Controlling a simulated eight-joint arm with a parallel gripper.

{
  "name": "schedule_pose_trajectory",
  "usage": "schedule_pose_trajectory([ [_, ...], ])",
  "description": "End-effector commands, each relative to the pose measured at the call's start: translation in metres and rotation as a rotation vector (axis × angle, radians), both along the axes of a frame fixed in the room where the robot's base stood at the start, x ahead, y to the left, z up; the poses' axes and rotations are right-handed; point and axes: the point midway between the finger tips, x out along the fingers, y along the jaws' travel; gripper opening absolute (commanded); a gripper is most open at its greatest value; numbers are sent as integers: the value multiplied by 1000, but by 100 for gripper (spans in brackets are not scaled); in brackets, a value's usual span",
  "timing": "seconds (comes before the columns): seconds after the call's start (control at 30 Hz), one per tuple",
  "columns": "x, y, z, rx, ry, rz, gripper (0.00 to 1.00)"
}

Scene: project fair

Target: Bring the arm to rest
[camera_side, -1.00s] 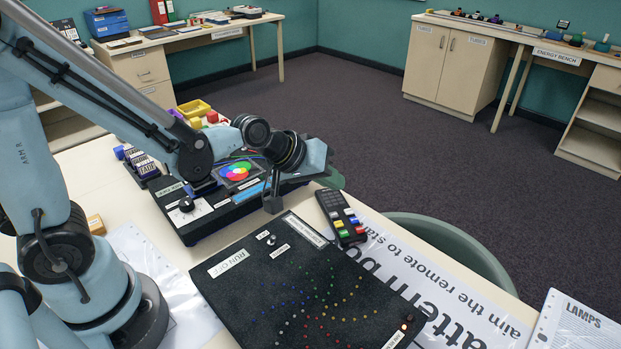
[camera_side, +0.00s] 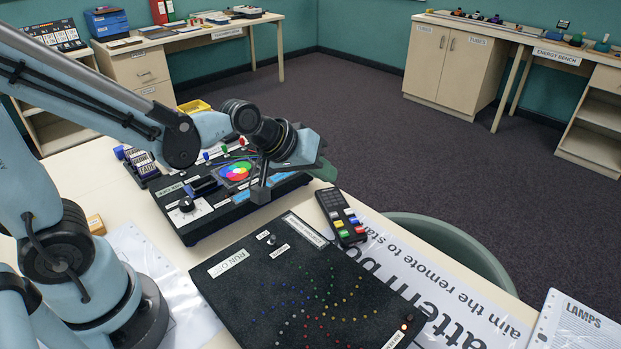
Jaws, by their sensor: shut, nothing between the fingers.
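My gripper (camera_side: 261,192) is shut and empty. It points down above the front right part of the black colour-mixing box (camera_side: 192,230), which has a disc of overlapping colours (camera_side: 238,172) on top. I cannot tell whether the fingertips touch the box. My arm reaches in from the left, its forearm sloping down to the wrist, which hides part of the box's back right corner.
A black pattern board (camera_side: 235,293) with coloured dots lies in front. Blue stamp-like blocks (camera_side: 137,162) and a yellow tray (camera_side: 194,107) stand behind.

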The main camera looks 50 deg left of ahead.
Motion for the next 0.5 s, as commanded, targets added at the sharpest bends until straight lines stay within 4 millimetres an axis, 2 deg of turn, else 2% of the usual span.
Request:
schedule_pose_trajectory([
  [0.2, -41, 24, 20, 178, 21, -87, 0],
  [0.5, -93, 50, 30, 391, 64, -205, 0],
])
